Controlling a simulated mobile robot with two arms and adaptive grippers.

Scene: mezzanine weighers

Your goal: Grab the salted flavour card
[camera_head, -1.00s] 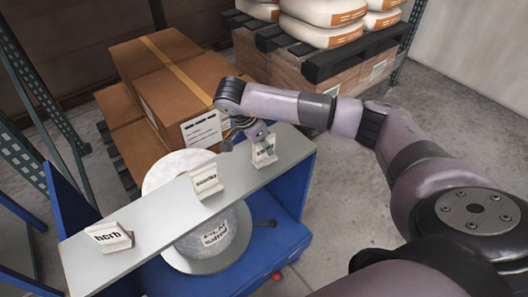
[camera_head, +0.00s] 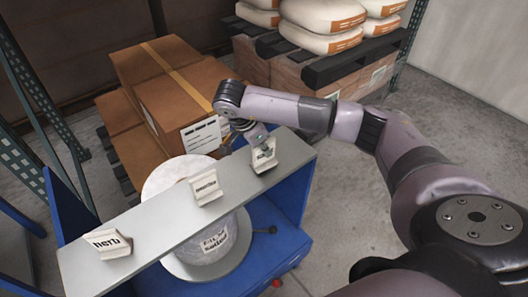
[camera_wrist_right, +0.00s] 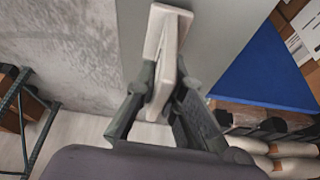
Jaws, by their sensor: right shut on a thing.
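A cream flavour card (camera_head: 264,162) stands at the right end of the grey shelf board (camera_head: 150,236). My right gripper (camera_head: 262,147) is shut on it from above. The fingers cover most of its face, so I cannot read its label now. In the right wrist view both fingers (camera_wrist_right: 166,84) press on the pale upright plate of the card (camera_wrist_right: 167,50), whose foot is on or close to the grey board. A card reading "smoked" or similar (camera_head: 207,188) stands mid-board. A card reading "herb" (camera_head: 107,244) stands at the left end. My left gripper is out of view.
A large white film roll (camera_head: 222,245) sits under the board on a blue frame (camera_head: 262,262). Brown cartons (camera_head: 165,85) stand behind. A pallet (camera_head: 345,66) with white sacks (camera_head: 318,38) is at the back right. The concrete floor right of the board is clear.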

